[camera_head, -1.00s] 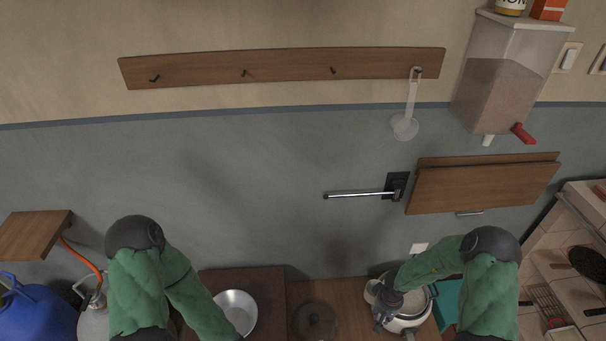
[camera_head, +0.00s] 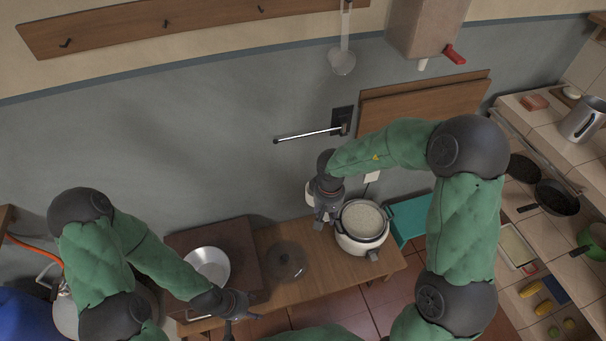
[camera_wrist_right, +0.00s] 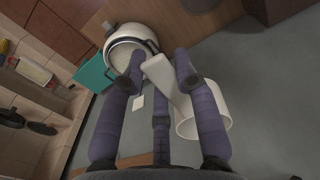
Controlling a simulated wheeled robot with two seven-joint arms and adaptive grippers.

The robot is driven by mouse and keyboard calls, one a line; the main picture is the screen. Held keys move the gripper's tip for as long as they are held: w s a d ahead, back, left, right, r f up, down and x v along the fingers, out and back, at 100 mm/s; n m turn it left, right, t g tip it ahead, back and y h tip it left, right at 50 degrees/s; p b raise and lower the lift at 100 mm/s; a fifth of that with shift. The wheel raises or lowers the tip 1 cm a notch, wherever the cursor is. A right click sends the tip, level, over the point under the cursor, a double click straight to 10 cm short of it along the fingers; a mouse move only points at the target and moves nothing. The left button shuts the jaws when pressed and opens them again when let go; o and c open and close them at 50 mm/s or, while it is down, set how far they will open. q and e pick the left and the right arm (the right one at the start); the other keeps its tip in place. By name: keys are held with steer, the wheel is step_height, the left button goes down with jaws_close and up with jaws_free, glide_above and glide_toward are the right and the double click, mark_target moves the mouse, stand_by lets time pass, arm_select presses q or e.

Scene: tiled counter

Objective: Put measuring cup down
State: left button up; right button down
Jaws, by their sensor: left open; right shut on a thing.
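In the head view my right gripper (camera_head: 325,208) is just left of the white rice cooker (camera_head: 360,244), and only part of the cup (camera_head: 310,194) shows behind the fingers. The cooker is uncovered, with pale grainy contents inside; it also shows in the wrist view (camera_wrist_right: 122,32). My left gripper (camera_head: 238,304) is open and empty at the front edge of the wooden table (camera_head: 310,239).
A dark round lid (camera_head: 286,265) lies on the table left of the cooker. A metal bowl (camera_head: 207,266) sits on a dark board (camera_head: 235,240) further left. A teal box (camera_head: 411,217) stands right of the cooker. The tabletop between lid and cooker has some bare wood.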

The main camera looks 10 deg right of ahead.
steer(key=s+d+f, duration=0.3)
steer(key=d+f, duration=0.1)
steer(key=f, duration=0.7)
steer(key=s+d+f, duration=0.3)
steer(key=d+f, duration=0.1)
steer(key=f, duration=0.7)
steer(key=s+a+f+n+p, duration=0.1)
steer(key=s+a+f, duration=0.7)
steer(key=s+f, duration=0.5)
steer(key=w+d+f+b, duration=0.2)
steer(key=w+f, duration=0.1)
steer(key=w+d+f+b, duration=0.2)
steer(key=w+f, duration=0.1)
steer(key=w, duration=0.1)
steer(key=w+d+f+b, duration=0.2)
steer(key=w+f, duration=0.1)
steer(key=w, duration=0.1)
steer(key=shift+d+f, duration=0.15)
steer(key=shift+d, duration=0.25)
steer(key=shift+w+f, duration=0.2)
steer(key=f+b, duration=0.2)
steer(key=f, duration=0.1)
steer(key=shift+w+d+f+b, duration=0.15)
steer(key=shift+d+f+b, duration=0.05)
steer(key=shift+f+b, duration=0.1)
steer(key=shift+r, duration=0.1)
